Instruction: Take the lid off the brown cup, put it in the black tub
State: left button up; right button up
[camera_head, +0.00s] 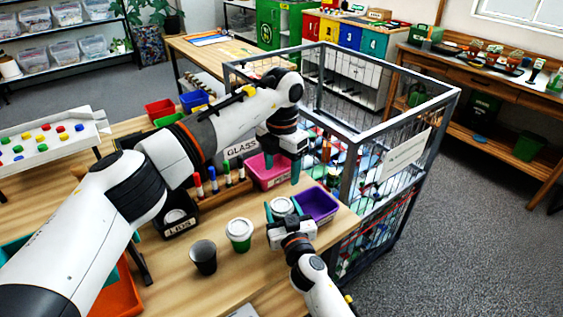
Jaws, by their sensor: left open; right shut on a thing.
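My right gripper (281,210) is shut on a white-lidded item (282,205) near the table's right edge. Its round pale top shows between the fingers; its body is mostly hidden, so I cannot tell whether a brown cup is under it. My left gripper (282,167) is open and empty, above and behind that item, over the pink bin. The black tub (181,228), marked LIDS, stands left of the cups with pale round lids inside.
A green cup with a white lid (239,234) and a dark open cup (203,258) stand in front. The pink bin (272,182), purple bin (322,219) and marker rack (225,192) are close by. A wire cage (448,106) stands beyond the table's right edge.

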aim_at(281, 203)
pick_arm(q)
notch_tip(281, 203, down, 11)
jog(key=shift+r, duration=0.1)
dwell(0.3)
jog(key=c, duration=0.8)
jog(key=shift+r, duration=0.25)
jog(key=shift+r, duration=0.95)
pick_arm(e)
jog(key=shift+d+f, duration=0.15)
jog(key=shift+f, duration=0.2)
pick_arm(q)
grip_shut()
pick_arm(e)
jog(key=shift+s+r, duration=0.1)
